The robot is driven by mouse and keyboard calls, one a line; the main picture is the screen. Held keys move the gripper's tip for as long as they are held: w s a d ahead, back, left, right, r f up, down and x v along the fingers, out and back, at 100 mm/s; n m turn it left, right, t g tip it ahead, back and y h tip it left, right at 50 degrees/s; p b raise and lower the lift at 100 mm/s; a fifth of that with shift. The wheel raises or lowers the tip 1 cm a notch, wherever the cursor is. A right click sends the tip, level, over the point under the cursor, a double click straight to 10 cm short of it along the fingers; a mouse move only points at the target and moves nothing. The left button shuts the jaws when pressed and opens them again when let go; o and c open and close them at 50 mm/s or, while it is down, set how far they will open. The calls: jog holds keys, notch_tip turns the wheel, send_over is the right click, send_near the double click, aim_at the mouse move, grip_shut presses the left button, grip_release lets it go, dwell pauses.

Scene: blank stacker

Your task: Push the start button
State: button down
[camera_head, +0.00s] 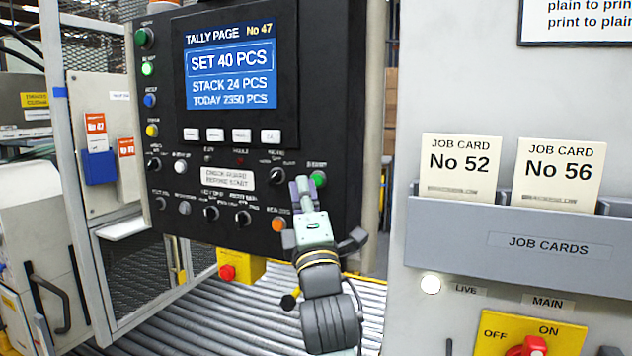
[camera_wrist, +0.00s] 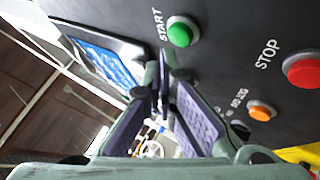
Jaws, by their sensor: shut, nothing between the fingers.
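The start button is a green round button (camera_head: 318,178) at the lower right of the black control panel (camera_head: 330,60). It also shows in the wrist view, where the green button (camera_wrist: 181,35) sits beside the word START. My gripper (camera_head: 301,188) is shut and empty in front of the panel. Its fingertips are just left of the green button in the head view. In the wrist view, the fingertips (camera_wrist: 165,76) are below the button and visibly apart from it in the picture. How far the tips are from the panel face is hard to tell.
In the wrist view, a red STOP button (camera_wrist: 303,71) and an orange button (camera_wrist: 261,111) are nearby. Rollers (camera_head: 200,320) run beneath. A grey cabinet with a job card holder (camera_head: 520,245) stands at right.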

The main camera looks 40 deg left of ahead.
jog(key=shift+w, duration=0.2)
dwell(0.6)
jog(key=shift+w+a, duration=0.1)
jog(key=shift+w, duration=0.15)
